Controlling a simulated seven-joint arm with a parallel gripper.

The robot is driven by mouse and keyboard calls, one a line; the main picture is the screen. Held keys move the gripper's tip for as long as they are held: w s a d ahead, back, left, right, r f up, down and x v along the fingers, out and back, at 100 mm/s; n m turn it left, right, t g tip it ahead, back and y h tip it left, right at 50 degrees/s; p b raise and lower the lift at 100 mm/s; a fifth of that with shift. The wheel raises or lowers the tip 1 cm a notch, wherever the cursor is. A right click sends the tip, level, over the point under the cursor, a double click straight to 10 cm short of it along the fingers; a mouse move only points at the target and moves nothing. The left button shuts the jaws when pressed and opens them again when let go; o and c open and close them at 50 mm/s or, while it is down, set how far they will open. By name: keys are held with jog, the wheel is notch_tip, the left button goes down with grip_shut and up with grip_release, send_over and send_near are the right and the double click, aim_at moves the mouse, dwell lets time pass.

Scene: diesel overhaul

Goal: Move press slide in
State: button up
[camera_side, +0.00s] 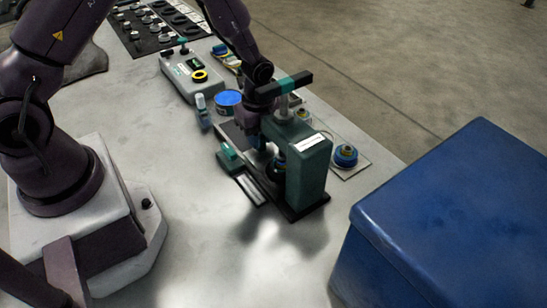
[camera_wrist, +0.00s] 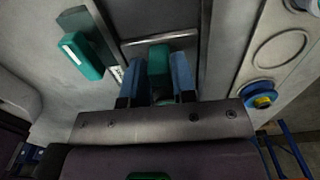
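The green press (camera_side: 308,172) stands on a dark base near the table's right side, with a teal-and-black lever across its top. In the wrist view a teal block (camera_wrist: 158,60), which looks like the press slide's handle, stands in front of a silver bar. My gripper (camera_wrist: 157,75) has its two blue fingers on either side of this block, very close to it; whether they press on it I cannot tell. In the side view my gripper (camera_side: 254,142) is down behind the press, its fingertips largely hidden. The slide's plate is mostly hidden.
A teal handle (camera_side: 230,156) sits left of the press and also shows in the wrist view (camera_wrist: 80,46). A blue-and-yellow round part (camera_side: 345,155) lies on a plate at right. A blue tin (camera_side: 228,98) and a large blue box (camera_side: 450,225) are nearby. The front table is clear.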

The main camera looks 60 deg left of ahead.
jog(key=o, duration=0.4)
jog(key=shift+a, duration=0.1)
jog(key=shift+c, duration=0.2)
jog(key=shift+r, duration=2.7)
jog(key=shift+r, duration=2)
